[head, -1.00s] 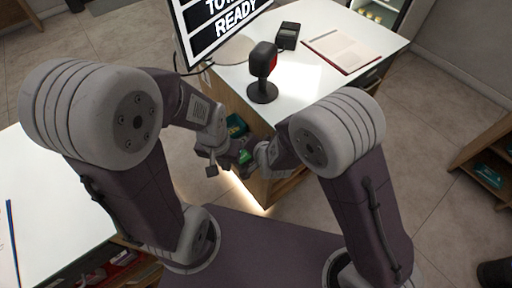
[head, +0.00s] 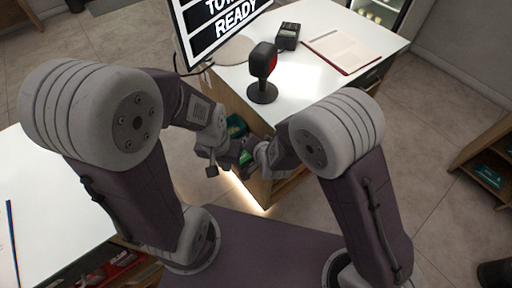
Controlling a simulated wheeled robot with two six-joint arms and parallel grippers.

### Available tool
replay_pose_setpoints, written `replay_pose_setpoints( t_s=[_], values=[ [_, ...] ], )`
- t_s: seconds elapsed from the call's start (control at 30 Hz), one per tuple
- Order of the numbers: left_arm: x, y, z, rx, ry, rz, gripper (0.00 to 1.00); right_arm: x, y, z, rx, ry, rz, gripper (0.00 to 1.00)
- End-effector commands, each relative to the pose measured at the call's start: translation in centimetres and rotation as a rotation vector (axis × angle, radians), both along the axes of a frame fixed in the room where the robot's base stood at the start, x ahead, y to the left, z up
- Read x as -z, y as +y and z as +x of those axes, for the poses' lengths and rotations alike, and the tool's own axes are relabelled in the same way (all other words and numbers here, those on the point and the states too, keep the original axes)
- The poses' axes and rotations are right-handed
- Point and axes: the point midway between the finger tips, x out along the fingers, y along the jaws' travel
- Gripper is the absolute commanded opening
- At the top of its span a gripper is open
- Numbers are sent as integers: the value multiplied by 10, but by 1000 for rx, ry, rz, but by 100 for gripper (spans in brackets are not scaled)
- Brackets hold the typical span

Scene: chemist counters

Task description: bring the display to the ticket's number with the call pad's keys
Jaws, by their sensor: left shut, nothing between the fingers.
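The display (head: 220,22) stands at the top of the head view, on the white counter. Only its lower part shows, with the word "READY"; no number is visible on it. I cannot make out a ticket or the call pad's keys. My left gripper (head: 212,168) is shut and empty, low in front of the counter's near end.
The white counter (head: 325,85) holds a black scanner on a stand (head: 262,75), a small dark device (head: 288,36) and an open book (head: 342,50). Another white counter (head: 50,215) is at left. A wooden shelf (head: 488,165) stands at right. Tiled floor between is clear.

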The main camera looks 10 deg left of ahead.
Motion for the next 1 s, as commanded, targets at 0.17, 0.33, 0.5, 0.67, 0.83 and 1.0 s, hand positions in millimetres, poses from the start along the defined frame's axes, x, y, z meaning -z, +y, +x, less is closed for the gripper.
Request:
replay_pose_setpoints(
  t_s=[0.17,0.33,0.5,0.67,0.83,1.0],
  values=[
    [0,0,0,0,0,0,0,0,0,0,0,0,0,0],
    [0,0,0,0,0,0,0,0,0,0,0,0,0,0],
    [1,0,0,0,0,0,0,1,0,0,0,0,0,0],
    [8,0,0,0,0,0,0,8,0,0,0,0,0,0],
    [9,0,0,0,0,0,0,9,0,0,0,0,0,0],
    [9,0,0,0,0,0,0,8,0,0,0,0,0,0]
  ],
)
